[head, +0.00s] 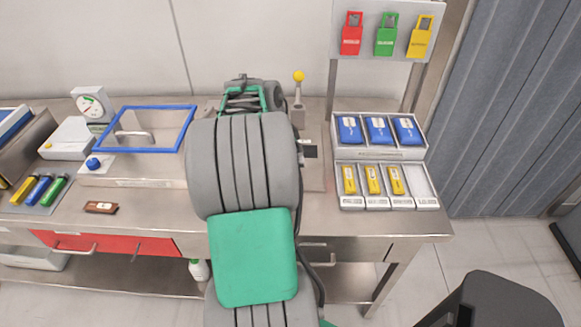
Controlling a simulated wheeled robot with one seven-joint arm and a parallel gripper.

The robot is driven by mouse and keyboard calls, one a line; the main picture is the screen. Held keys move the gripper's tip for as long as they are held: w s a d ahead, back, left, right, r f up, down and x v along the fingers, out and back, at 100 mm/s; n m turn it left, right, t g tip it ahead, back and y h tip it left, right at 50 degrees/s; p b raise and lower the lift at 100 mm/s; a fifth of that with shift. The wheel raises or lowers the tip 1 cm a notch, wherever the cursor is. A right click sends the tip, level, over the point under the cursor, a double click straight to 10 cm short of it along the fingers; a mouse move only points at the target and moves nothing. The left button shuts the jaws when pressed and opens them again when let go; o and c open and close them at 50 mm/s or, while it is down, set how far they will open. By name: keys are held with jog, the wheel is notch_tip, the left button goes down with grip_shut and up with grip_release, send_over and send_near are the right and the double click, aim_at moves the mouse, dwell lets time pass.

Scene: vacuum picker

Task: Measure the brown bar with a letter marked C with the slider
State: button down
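A small brown bar (101,207) lies flat on the steel bench, left of my arm and near the front edge. It has a pale mark on top, too small to read as a letter. A device with a small dark display (308,150) shows partly at the right of my arm; I cannot tell whether it is the slider. My large grey and green arm fills the middle of the head view. Its far end (243,96) shows above the bulky grey link, over the back of the bench. The fingertips are hidden, so their opening cannot be seen.
A yellow-knobbed lever (299,77) rises behind my arm. Trays with blue packs (378,130) and yellow pieces (372,180) sit at the right. Bench is clear around the brown bar.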

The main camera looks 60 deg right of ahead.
jog(key=shift+w+a, duration=0.35)
jog(key=shift+w, duration=0.2)
dwell(2.4)
jog(key=shift+s, duration=0.1)
jog(key=shift+s+d, duration=0.45)
jog(key=shift+s, duration=0.35)
notch_tip(320, 180, up, 8)
jog(key=p, duration=0.5)
